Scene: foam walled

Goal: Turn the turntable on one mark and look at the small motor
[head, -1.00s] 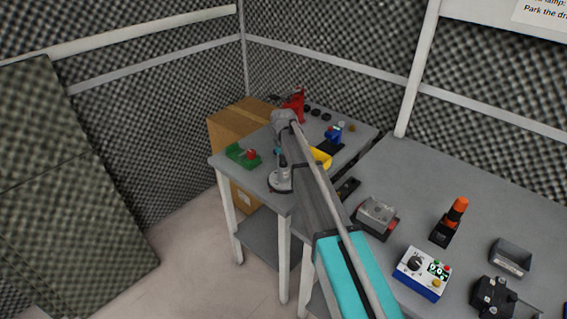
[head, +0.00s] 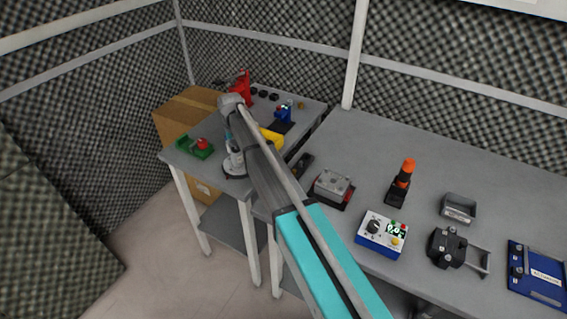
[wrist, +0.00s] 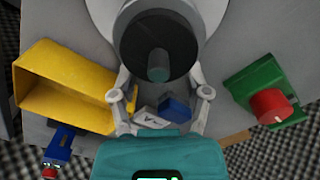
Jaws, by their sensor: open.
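The turntable is round, with a pale rim (wrist: 201,18) and a black top (wrist: 133,35) bearing an upright grey-green peg (wrist: 158,66). In the head view its base (head: 236,171) shows at the near edge of the small table. My gripper (wrist: 160,78) is open; in the wrist view its fingers stand either side of the peg, apart from it. No mark on the turntable can be read. A small blue block (wrist: 176,108) and a pale piece (wrist: 150,117) lie beyond the disc, between my fingers. I cannot tell whether either is the small motor.
A green block with a red knob (head: 201,145) is left of the turntable, a yellow bin (head: 271,138) right. Behind stand a red device (head: 240,88) and a blue one (head: 283,111). The larger bench (head: 340,140) holds a control box (head: 382,234) and several fixtures. Foam walls close the back.

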